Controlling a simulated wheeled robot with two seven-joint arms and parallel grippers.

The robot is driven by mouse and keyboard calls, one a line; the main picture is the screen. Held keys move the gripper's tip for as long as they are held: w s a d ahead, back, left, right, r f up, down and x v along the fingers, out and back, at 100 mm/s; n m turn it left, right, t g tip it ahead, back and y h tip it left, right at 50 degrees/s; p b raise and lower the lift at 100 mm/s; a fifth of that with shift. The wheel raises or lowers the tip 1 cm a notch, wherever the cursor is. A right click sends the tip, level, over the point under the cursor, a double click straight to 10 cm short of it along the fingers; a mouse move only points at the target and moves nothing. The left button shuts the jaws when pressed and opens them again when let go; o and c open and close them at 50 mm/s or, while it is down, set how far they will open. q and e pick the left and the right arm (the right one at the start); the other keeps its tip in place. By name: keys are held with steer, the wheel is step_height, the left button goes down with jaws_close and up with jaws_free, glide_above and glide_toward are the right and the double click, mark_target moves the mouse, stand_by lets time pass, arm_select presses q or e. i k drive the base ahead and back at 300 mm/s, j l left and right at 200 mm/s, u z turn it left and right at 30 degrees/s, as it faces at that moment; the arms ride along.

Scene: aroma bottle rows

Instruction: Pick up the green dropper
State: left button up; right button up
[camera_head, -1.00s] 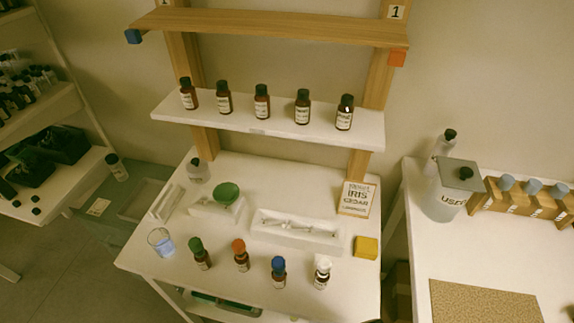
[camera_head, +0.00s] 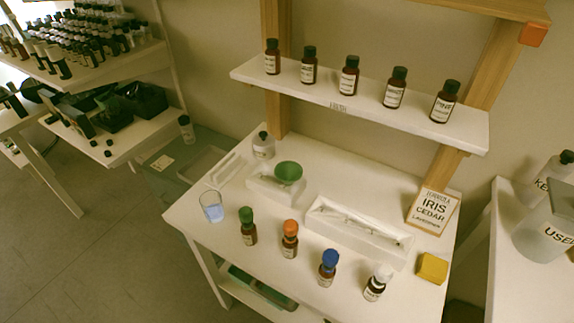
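The green dropper (camera_head: 247,226) is a small brown bottle with a green top and a pale label. It stands upright near the front edge of the white table (camera_head: 205,236). To its right stand similar bottles with an orange top (camera_head: 290,239), a blue top (camera_head: 327,268) and a white top (camera_head: 377,283). Neither of my grippers shows in the head view, so nothing is seen touching the green dropper.
A glass of bluish liquid (camera_head: 211,207) stands left of the green dropper. A shelf of bottles (camera_head: 420,121) hangs above.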

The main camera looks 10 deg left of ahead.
mark_target(246, 215)
steer(key=u, duration=1.1)
